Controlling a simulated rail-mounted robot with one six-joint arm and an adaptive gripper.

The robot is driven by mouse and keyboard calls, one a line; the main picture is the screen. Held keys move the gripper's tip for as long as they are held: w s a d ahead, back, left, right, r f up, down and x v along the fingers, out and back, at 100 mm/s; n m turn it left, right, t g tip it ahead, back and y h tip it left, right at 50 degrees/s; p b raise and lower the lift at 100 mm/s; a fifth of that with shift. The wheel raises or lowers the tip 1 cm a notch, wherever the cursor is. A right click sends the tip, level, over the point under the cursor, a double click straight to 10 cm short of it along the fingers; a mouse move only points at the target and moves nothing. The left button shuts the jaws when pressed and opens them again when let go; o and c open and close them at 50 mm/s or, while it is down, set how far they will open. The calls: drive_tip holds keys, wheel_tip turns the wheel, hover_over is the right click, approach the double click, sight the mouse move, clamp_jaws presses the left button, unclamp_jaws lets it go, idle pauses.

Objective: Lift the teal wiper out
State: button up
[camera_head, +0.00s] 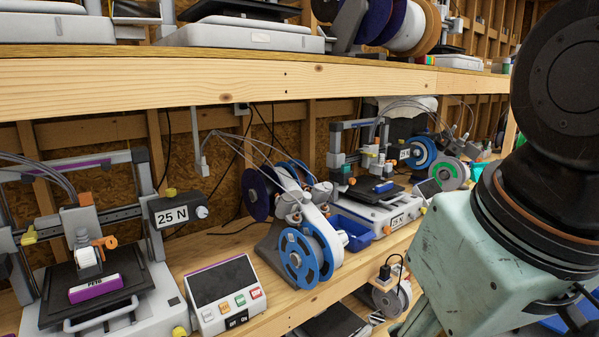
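I cannot pick out a teal wiper with certainty. A small teal object (487,154) shows at the far right of the shelf, partly hidden behind my arm, and its shape is too small to tell. My arm fills the right side of the view, with its black joint and pale green link in front of the shelf. My gripper is not in view.
A printer (104,312) with a purple-labelled block (96,288) on its bed stands at the left. A control box (225,296), blue-and-white spools (306,255) and a second printer (385,216) line the lower shelf. The upper shelf (200,80) overhangs them.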

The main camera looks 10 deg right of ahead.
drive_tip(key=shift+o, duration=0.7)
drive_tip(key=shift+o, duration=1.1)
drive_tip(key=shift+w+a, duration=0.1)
